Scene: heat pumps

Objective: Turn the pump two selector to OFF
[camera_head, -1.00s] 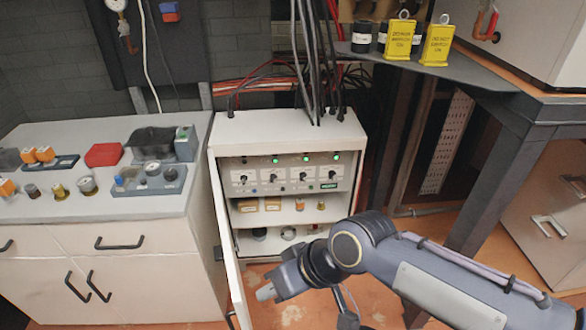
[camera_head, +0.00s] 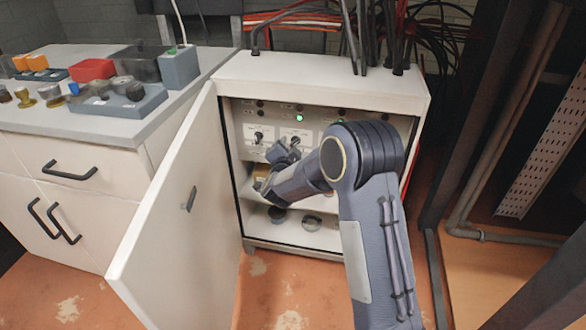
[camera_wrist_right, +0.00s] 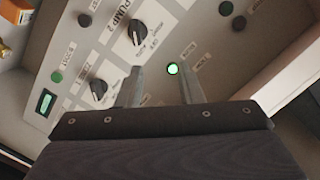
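The pump two selector (camera_wrist_right: 138,32) is a dark knob on a white plate marked PUMP 2, in the upper middle of the right wrist view. Its small position marks are too blurred to read surely. My right gripper (camera_wrist_right: 160,82) is open, its two grey fingers apart in front of the panel. A lit green lamp (camera_wrist_right: 172,68) shows between and beyond the fingertips. The selector lies beyond the left finger, apart from it in the picture. In the head view my right gripper (camera_head: 284,150) is at the cabinet's panel, and my arm hides the panel's right part. My left gripper is out of view.
The white cabinet (camera_head: 330,82) stands with its door (camera_head: 165,215) swung open to the left. Another dark knob (camera_wrist_right: 98,90) is left of my fingers in the wrist view. A shelf with items lies below the panel. A side counter (camera_head: 100,125) holds several parts.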

